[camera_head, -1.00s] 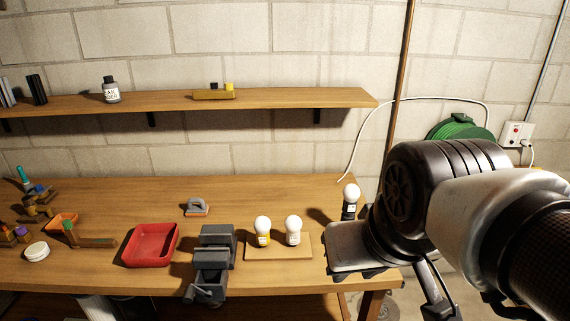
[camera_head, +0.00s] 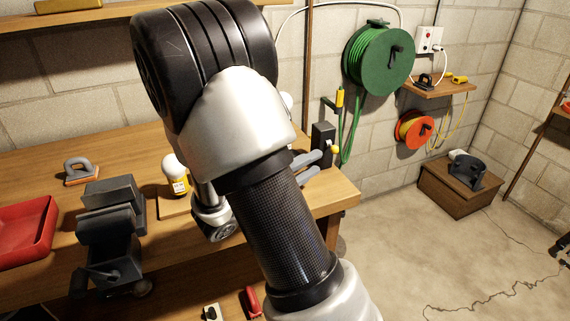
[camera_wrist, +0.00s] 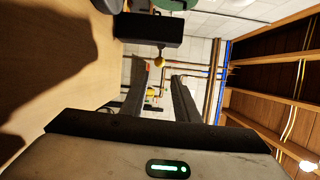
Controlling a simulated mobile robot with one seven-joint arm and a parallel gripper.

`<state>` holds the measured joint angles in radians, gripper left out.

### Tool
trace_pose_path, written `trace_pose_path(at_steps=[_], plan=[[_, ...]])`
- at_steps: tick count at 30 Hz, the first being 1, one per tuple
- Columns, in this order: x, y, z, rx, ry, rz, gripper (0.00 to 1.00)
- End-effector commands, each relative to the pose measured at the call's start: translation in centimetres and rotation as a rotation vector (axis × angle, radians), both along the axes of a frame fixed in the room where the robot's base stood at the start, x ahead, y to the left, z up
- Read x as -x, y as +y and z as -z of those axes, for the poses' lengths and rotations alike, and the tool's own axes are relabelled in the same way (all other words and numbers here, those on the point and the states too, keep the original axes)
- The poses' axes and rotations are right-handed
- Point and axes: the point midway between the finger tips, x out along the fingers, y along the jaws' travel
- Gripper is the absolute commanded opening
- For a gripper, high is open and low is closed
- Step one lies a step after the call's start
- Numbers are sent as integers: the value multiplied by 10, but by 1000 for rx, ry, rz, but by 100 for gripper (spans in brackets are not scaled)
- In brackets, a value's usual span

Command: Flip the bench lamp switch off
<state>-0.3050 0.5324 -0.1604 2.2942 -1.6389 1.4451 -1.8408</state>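A dark upright box (camera_head: 323,138) with a small yellow knob (camera_head: 334,149) stands at the right end of the bench and looks like the lamp switch. In the wrist view the box (camera_wrist: 150,28) is at the top, with its yellow knob (camera_wrist: 159,62) sticking out toward the fingers. My gripper (camera_head: 314,164) is beside the box, fingers apart. In the wrist view the gripper (camera_wrist: 164,72) is open and empty, its tips close to the knob; I cannot tell whether they touch. A white bulb (camera_head: 287,100) is mostly hidden behind my arm.
The wooden bench (camera_head: 130,145) carries a red tray (camera_head: 28,228), a grey vise (camera_head: 110,215) and a yellow-based bulb (camera_head: 175,172). A green hose reel (camera_head: 378,60) hangs on the wall behind. The floor at right is mostly open, with a wooden crate (camera_head: 460,190).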

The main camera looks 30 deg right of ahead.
Motion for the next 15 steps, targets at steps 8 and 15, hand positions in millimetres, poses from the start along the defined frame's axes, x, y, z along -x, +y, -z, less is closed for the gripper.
trace_pose_path(at_steps=[8,15], plan=[[-11,-19,7,32,41,-20,28],[-21,-50,3,29,39,-20,28]])
